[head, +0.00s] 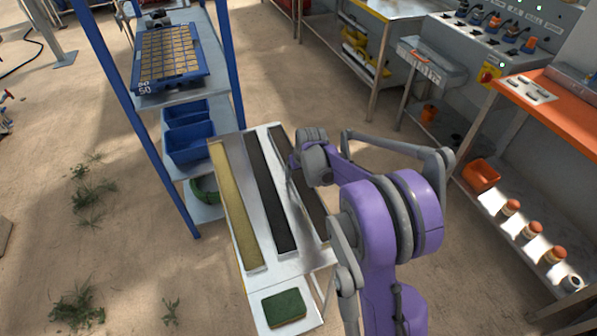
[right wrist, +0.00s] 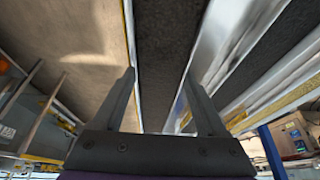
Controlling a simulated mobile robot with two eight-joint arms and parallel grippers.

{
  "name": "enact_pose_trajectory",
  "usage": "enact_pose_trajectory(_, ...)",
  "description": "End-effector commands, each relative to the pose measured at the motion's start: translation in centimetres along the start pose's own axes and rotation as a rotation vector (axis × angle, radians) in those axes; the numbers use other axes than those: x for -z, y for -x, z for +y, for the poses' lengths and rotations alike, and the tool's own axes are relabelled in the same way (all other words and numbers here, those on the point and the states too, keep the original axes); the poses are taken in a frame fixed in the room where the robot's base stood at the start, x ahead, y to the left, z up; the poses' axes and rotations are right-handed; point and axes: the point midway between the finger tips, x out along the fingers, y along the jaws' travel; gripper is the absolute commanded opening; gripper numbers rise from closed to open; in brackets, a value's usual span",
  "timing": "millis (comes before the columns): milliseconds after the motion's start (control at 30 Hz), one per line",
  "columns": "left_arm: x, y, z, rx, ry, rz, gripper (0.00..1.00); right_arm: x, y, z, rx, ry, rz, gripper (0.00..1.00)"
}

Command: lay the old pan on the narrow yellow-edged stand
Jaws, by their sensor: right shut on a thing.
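A long, narrow pan with a dark, rough filling (head: 312,208) lies at the right side of a pale metal bench (head: 285,268), partly hidden behind my arm. In the right wrist view the dark pan (right wrist: 168,60) runs between the fingers of my right gripper (right wrist: 162,95), which is shut on it. In the head view the gripper (head: 292,170) is mostly hidden by its own wrist. I cannot tell whether the pan touches the bench. A steel table with a yellow edge (head: 378,14) stands at the top; I cannot tell if it is the named stand. My left gripper is out of view.
A black strip (head: 268,185) and a yellowish strip (head: 238,205) lie beside the pan. A green pad (head: 284,308) is at the bench's near end. A blue-posted rack (head: 225,60) stands left. A narrow grey stand (head: 432,68) and an orange-topped bench (head: 560,105) stand right.

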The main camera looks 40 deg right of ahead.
Motion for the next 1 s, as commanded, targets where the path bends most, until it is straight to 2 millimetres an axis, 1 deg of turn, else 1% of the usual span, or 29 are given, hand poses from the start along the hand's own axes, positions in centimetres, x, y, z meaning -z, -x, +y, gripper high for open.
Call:
enact_pose_trajectory(167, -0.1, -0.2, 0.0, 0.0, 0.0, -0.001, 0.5, -0.1, -0.3, 0.0, 0.0, 0.0, 0.001, 0.19)
enact_pose_trajectory(200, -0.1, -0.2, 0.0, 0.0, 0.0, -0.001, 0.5, -0.1, -0.2, 0.0, 0.0, 0.0, 0.001, 0.82)
enact_pose_trajectory(267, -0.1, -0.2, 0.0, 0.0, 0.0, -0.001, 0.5, -0.1, -0.2, 0.0, 0.0, 0.0, 0.001, 0.93)
enact_pose_trajectory(300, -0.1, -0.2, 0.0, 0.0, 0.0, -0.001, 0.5, -0.1, -0.2, 0.0, 0.0, 0.0, 0.001, 1.0)
enact_pose_trajectory(533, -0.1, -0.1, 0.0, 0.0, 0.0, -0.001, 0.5, -0.1, -0.2, 0.0, 0.0, 0.0, 0.0, 1.0)
enact_pose_trajectory(667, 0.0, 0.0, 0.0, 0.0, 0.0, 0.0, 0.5, -0.1, 0.7, 0.0, 0.0, 0.0, 0.0, 1.0)
enact_pose_trajectory(767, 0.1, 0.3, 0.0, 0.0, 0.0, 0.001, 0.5, -0.1, 2.3, 0.0, 0.0, 0.0, 0.0, 1.0)
enact_pose_trajectory(1000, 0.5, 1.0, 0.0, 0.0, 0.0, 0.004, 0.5, -0.1, 7.2, 0.0, 0.0, -0.001, 0.0, 1.0)
